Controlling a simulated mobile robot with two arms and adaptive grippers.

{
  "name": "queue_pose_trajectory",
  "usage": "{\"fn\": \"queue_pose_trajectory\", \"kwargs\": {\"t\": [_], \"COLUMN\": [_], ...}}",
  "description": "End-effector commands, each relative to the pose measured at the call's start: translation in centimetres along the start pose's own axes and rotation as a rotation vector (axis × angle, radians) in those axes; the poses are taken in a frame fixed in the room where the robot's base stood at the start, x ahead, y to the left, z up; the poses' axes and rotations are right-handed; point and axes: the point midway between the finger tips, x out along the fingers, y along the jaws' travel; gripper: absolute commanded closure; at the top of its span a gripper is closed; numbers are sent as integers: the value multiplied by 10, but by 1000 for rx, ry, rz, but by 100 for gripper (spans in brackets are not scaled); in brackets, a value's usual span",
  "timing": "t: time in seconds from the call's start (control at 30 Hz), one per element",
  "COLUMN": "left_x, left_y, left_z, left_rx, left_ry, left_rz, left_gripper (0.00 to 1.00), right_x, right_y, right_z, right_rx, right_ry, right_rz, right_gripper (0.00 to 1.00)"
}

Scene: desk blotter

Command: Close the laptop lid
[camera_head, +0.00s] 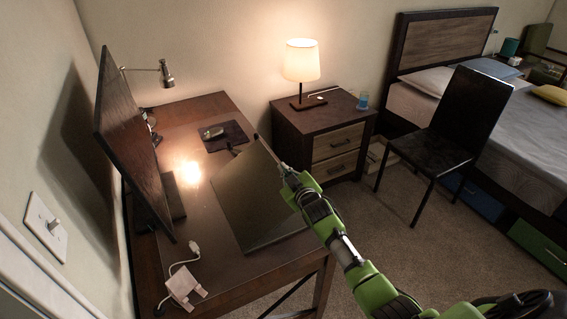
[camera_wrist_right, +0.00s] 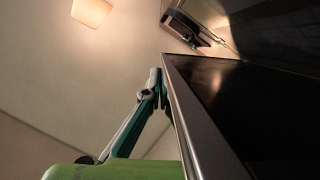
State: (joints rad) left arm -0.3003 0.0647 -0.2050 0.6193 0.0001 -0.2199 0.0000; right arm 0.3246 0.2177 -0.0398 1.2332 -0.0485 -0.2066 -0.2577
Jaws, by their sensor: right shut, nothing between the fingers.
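The laptop (camera_head: 245,200) stands on the desk, showing as a broad dark panel. Its lid is raised at a slant, and I cannot make out the keyboard. My right gripper (camera_head: 284,170) is shut and empty at the lid's right edge, near the far end. In the right wrist view the fingers (camera_wrist_right: 155,88) are beside the upper end of a long straight metal-coloured edge, with a dark panel (camera_wrist_right: 240,110) behind it, seemingly the lid. I cannot tell whether the fingertips touch it. My left gripper is not in view.
A monitor (camera_head: 130,140) stands on the desk (camera_head: 205,265) at the left. A mouse (camera_head: 212,132) on a dark pad (camera_head: 232,138) lies behind the laptop. A pale charger (camera_head: 185,287) with a cable lies in front. A nightstand (camera_head: 325,125) with a lit lamp (camera_head: 301,60) and a chair (camera_head: 450,130) stand right.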

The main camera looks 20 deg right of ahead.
Motion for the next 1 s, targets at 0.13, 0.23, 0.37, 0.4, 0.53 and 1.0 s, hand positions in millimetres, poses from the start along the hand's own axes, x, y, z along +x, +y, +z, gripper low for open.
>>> {"fn": "queue_pose_trajectory", "kwargs": {"t": [0.13,0.23,0.37,0.4,0.53,1.0], "left_x": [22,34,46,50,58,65], "left_y": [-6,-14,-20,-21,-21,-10], "left_z": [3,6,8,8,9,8], "left_rx": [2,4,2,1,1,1], "left_ry": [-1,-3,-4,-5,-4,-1], "left_rz": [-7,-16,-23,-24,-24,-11], "left_gripper": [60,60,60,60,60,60], "right_x": [8,13,17,18,21,24], "right_y": [-6,-9,-11,-12,-14,-16], "right_z": [34,51,68,73,84,93], "right_rx": [116,147,146,146,144,143], "right_ry": [-3,-2,-2,-1,0,0], "right_rz": [-30,-38,-37,-37,-37,-37], "right_gripper": [100,100,100,100,100,100]}}
